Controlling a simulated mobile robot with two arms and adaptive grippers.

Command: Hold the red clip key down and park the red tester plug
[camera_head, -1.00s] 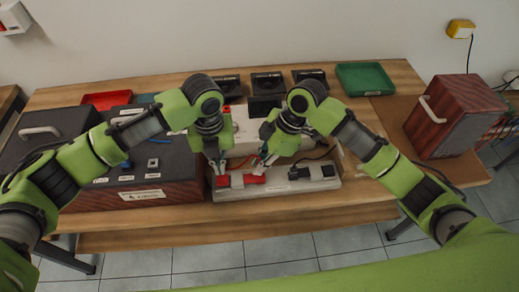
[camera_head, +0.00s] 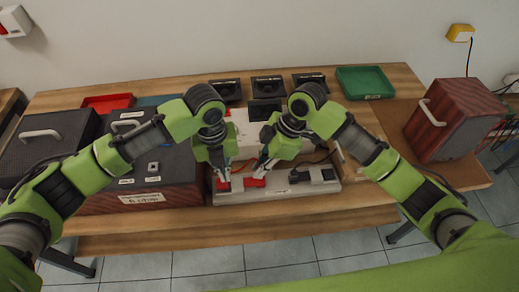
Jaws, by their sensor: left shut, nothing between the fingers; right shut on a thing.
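The red clip (camera_head: 254,182) lies at the left of a light grey base on the bench, with red parts at both ends and a grey middle. My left gripper (camera_head: 223,175) is shut and empty, fingertips down at the clip's left red part (camera_head: 222,187). I cannot tell how far that part is pressed. My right gripper (camera_head: 260,171) is shut on what seems to be the red tester plug, just above the clip's right part. The fingers hide most of the plug, and I cannot tell whether it touches the clip.
A black clip (camera_head: 300,176) sits right of the red one on the same base (camera_head: 290,190). A dark-topped box (camera_head: 160,175) stands close on the left. Black units, a green tray (camera_head: 365,82) and a red tray (camera_head: 107,102) are at the back.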

